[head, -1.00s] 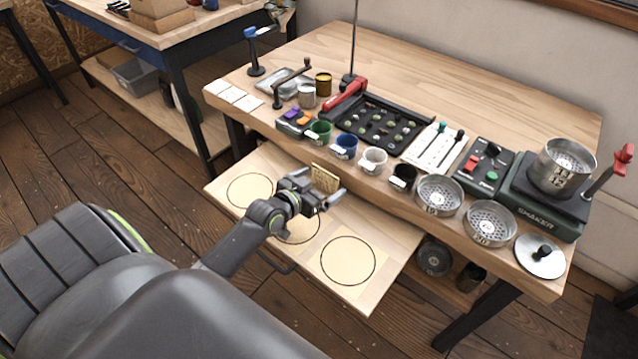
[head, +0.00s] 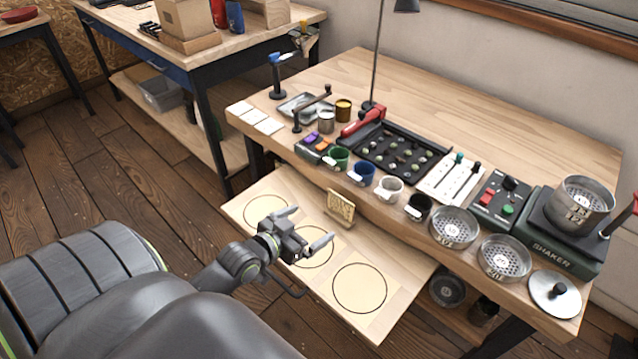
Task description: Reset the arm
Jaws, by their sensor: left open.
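My left gripper (head: 305,228) is open and empty. It hangs above the pulled-out wooden shelf (head: 405,268), over the middle one of its three drawn circles. Its two fingers point up and right, toward a small wooden block or sign (head: 340,207) that stands at the back of the shelf. The fingers and the sign are apart in the picture. My right gripper is not in view.
The workbench (head: 450,110) behind the shelf holds a row of small cups, a black bean tray (head: 415,143), a switch box (head: 498,197), metal sieves (head: 455,226) and a shaker (head: 560,240). Another table (head: 150,45) stands at the back left.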

